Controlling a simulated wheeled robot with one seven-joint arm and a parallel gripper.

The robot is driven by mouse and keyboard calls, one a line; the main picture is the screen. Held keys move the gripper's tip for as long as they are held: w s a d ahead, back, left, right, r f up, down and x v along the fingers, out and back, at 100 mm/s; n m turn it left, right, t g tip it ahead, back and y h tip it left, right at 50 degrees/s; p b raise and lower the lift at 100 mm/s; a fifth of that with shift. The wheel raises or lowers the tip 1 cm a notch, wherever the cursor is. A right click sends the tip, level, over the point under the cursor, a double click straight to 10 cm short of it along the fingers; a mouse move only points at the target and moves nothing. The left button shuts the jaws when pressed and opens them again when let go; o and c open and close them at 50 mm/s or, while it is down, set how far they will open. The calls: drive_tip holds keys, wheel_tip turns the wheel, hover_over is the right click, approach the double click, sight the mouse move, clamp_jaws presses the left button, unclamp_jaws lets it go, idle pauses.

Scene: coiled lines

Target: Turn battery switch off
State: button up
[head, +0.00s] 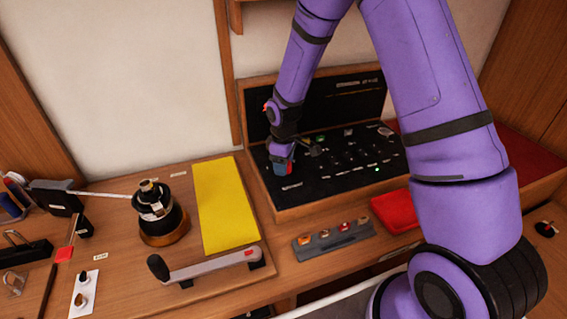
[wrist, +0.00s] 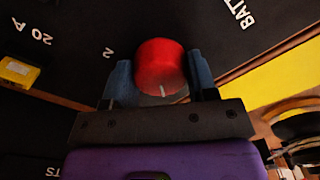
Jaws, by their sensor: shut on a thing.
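The battery switch is a red round knob (wrist: 160,66) on a black panel (wrist: 90,40), with a small white mark on its near edge. White lettering that starts "BATT" (wrist: 240,12) is printed on the panel to its right. My gripper (wrist: 160,78) has its two blue fingers on either side of the red knob and is shut on it. In the head view my gripper (head: 281,160) is at the left part of the black panel (head: 310,188). The knob is mostly hidden there by the gripper.
The panel sits in a wooden case with a raised back. A yellow sheet (head: 224,205), a black winch (head: 158,215) and a grey-handled lever (head: 208,267) lie to the left. A yellow-labelled part (wrist: 18,72) is left of the knob.

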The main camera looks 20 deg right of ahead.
drive_tip(key=m, duration=0.5)
drive_tip(key=shift+m, duration=2.4)
drive_tip(key=o, duration=0.9)
drive_tip(key=shift+r, duration=0.1)
wheel_tip(320, 180, up, 11)
drive_tip(key=shift+f, duration=0.15)
